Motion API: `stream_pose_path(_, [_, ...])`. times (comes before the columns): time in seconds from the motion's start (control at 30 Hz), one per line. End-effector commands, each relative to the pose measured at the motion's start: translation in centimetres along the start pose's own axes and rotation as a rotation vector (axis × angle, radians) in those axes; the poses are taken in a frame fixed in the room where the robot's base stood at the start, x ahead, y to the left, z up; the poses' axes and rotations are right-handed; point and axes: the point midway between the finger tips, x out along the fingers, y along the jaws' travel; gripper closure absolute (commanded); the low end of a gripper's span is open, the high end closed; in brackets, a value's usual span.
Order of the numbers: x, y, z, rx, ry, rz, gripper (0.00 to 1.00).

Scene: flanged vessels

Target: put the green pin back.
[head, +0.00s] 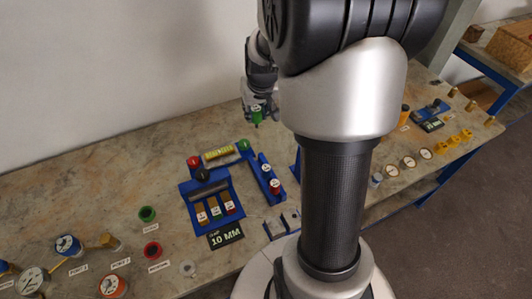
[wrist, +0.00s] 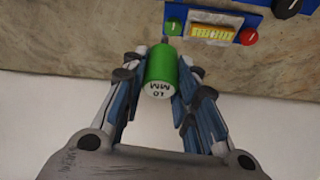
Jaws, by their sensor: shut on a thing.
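The green pin (wrist: 161,68) is a green cylinder with a white end marked "10 MM". My gripper (wrist: 160,75) is shut on it, with a finger on each side. In the head view the green pin (head: 257,117) hangs below my gripper (head: 256,106), in the air beyond the blue fixture. Which place is the pin's own I cannot tell.
A black "10 MM" sign (head: 226,235) lies in front of the fixture. A yellow display (head: 218,153) sits between a red knob (head: 194,161) and a green knob (head: 244,145). Labelled rings, gauges and brass fittings lie left and right. A wall stands behind the bench.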

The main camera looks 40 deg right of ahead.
Motion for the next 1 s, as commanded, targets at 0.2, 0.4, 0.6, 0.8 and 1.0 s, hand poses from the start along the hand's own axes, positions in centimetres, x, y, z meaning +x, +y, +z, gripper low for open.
stream_pose_path(0.2, [4.6,0.1,2.1,0.002,-0.009,0.0,0.99])
stream_pose_path(0.4, [9.7,0.1,4.2,0.002,-0.007,0.0,0.99])
stream_pose_path(0.6, [13.5,0.1,5.7,0.002,-0.004,0.001,0.99])
stream_pose_path(0.8, [14.6,0.1,6.2,0.001,-0.002,0.0,0.99])
stream_pose_path(1.0, [17.2,0.1,7.2,0.0,-0.002,0.001,0.99])
